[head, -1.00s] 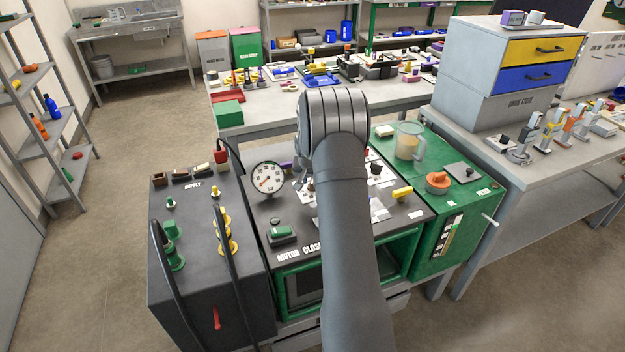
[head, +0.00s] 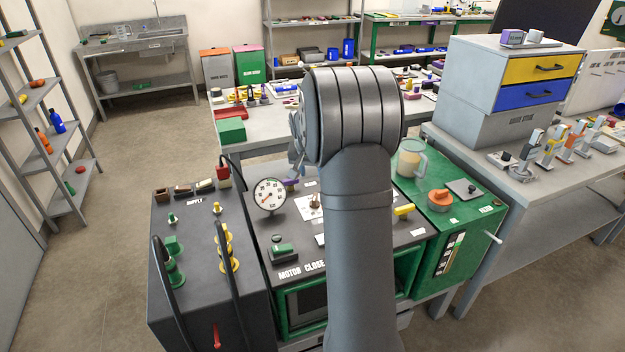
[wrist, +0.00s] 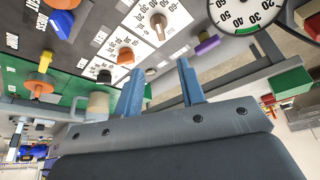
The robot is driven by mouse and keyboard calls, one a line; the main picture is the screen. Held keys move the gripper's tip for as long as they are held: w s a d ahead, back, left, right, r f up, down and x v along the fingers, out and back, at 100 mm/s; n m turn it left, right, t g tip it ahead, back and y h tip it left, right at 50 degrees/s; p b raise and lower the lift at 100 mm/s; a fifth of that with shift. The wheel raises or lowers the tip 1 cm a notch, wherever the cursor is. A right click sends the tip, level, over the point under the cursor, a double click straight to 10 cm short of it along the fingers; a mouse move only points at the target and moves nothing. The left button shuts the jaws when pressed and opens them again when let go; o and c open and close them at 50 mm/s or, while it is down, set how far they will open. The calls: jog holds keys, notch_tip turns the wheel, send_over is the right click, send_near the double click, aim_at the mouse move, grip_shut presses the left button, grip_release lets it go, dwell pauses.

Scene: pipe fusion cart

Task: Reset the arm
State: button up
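My arm rises over the middle of the cart in the head view, its thick wrist joint above the back edge of the panel. My gripper shows in the wrist view (wrist: 160,78) with its two blue fingers apart and nothing between them. In the head view only a sliver of it shows left of the wrist joint; the rest is hidden behind my arm. The fingers appear clear of the panel. The cart's dark panel (head: 256,228) carries a round white gauge (head: 269,194), which also shows in the wrist view (wrist: 244,10).
A black supply box (head: 190,275) with levers and cables stands at the left. A green unit (head: 470,217) with an orange knob (head: 440,198) and a clear jug (head: 411,158) is at the right. Behind are a workbench (head: 270,125) and a grey drawer cabinet (head: 473,78).

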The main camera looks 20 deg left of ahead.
jog(key=shift+s+r, duration=0.3)
jog(key=shift+r, duration=0.3)
jog(key=x, duration=1.7)
jog(key=shift+w+f, duration=0.15)
jog(key=shift+w, duration=0.1)
jog(key=shift+f, duration=0.1)
jog(key=shift+d+n+y, duration=0.15)
jog(key=shift+n+y, duration=0.35)
jog(key=shift+n, duration=1)
jog(key=s+d+r, duration=0.2)
jog(key=s+r, duration=0.1)
jog(key=r, duration=0.5)
jog(key=s+d+r+m, duration=0.1)
jog(key=s+d+r, duration=0.1)
jog(key=r, duration=0.7)
jog(key=shift+s+d+r+g, duration=0.25)
jog(key=shift+s+d+g, duration=0.1)
jog(key=shift+s, duration=0.25)
